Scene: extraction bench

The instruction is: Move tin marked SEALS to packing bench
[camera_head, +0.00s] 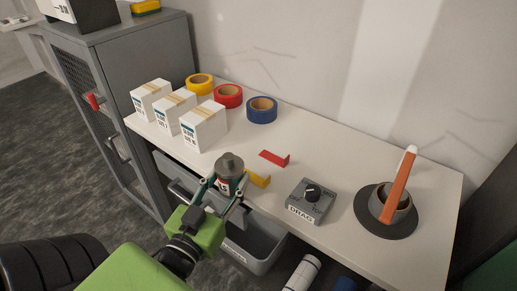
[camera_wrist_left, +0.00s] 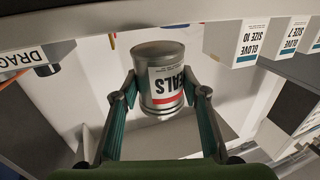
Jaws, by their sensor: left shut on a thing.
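The tin marked SEALS (camera_head: 229,167) is a grey metal tin with a white label and a red band. It shows near the front edge of the white bench (camera_head: 330,163) in the head view. My left gripper (camera_head: 227,193) is shut on the tin, with a finger on each side. In the left wrist view the tin (camera_wrist_left: 158,72) sits between the fingertips of my left gripper (camera_wrist_left: 160,92), its SEALS lettering upside down. I cannot tell whether the tin touches the bench. My right gripper is not in view.
White glove boxes (camera_head: 204,126) and yellow, red (camera_head: 228,96) and blue tape rolls (camera_head: 262,109) stand at the back left. Red (camera_head: 275,158) and yellow (camera_head: 258,179) pieces lie near the tin. The DRAG dial box (camera_head: 311,200) and an orange-handled tool (camera_head: 397,188) are farther right.

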